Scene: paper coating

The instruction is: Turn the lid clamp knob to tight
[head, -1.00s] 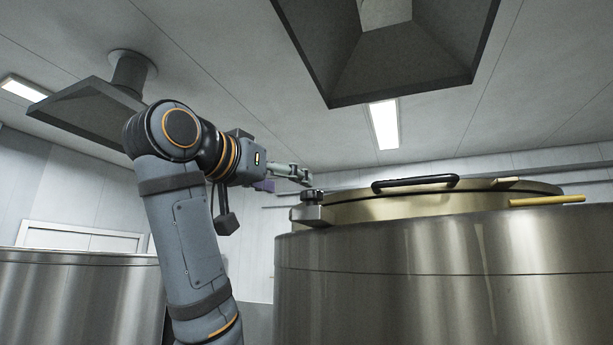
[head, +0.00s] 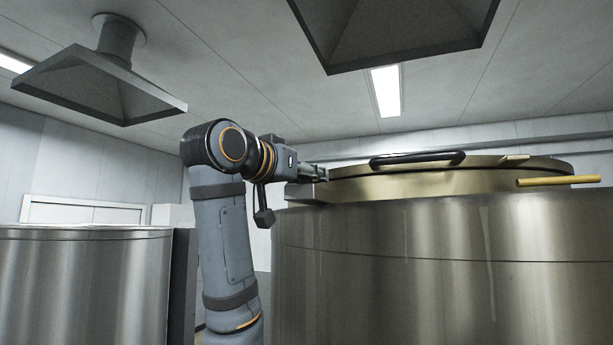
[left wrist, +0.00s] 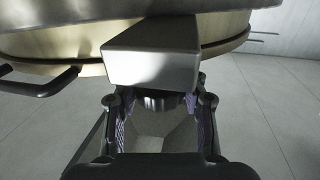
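The lid clamp is a grey metal block (head: 306,192) at the left edge of the big vat's lid (head: 420,181). In the left wrist view the block (left wrist: 152,60) is close, and its dark round knob (left wrist: 160,101) shows just beyond it. My left gripper (head: 322,174) is at the clamp in the head view and covers the knob there. In the left wrist view its two fingers, with purple pads, stand open (left wrist: 160,112) on either side of the knob. A small gap seems to remain at each side. My right gripper is not in view.
The large steel vat (head: 430,260) fills the right. Its lid has a black handle (head: 416,158), and a yellow bar (head: 557,181) sticks out at right. Another steel vat (head: 80,290) stands at left. Hoods (head: 95,85) hang from the ceiling.

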